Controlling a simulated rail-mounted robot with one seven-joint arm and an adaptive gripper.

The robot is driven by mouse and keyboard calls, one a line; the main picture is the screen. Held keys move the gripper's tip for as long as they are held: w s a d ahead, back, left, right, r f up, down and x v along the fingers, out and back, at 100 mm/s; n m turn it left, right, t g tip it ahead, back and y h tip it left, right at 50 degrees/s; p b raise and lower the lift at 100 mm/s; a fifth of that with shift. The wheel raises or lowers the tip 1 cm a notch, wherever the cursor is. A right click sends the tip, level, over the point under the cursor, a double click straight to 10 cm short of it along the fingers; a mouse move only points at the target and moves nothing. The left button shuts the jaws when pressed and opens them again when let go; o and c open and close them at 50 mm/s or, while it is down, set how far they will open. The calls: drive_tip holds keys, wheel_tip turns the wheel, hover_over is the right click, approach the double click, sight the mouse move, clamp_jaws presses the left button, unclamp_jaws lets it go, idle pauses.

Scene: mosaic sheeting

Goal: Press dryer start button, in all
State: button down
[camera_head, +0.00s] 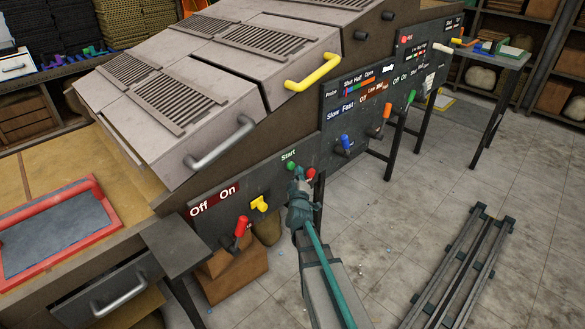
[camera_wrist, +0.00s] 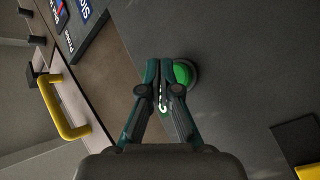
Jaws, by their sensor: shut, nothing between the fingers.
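The green start button (camera_head: 291,166) is on the dark front panel (camera_head: 266,181) of the dryer, under the label "Start". In the wrist view the green button (camera_wrist: 184,74) is round, on a dark base. My gripper (camera_head: 298,173) is shut and empty, with its tips close to the button. In the wrist view my gripper (camera_wrist: 163,66) has its tips together, overlapping the button's left edge. I cannot tell whether the tips touch it. A red button (camera_head: 311,172) is just right of my gripper.
A yellow switch (camera_head: 259,204) and a red lever (camera_head: 242,226) are lower left on the panel, near the "Off On" label. A yellow lid handle (camera_head: 313,73) juts out above. Open floor lies to the right, with metal rails (camera_head: 460,262).

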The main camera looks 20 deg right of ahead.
drive_tip(key=shift+w, duration=0.15)
drive_tip(key=shift+w+a+p, duration=0.15)
drive_tip(key=shift+w+p, duration=0.1)
drive_tip(key=shift+p, duration=0.15)
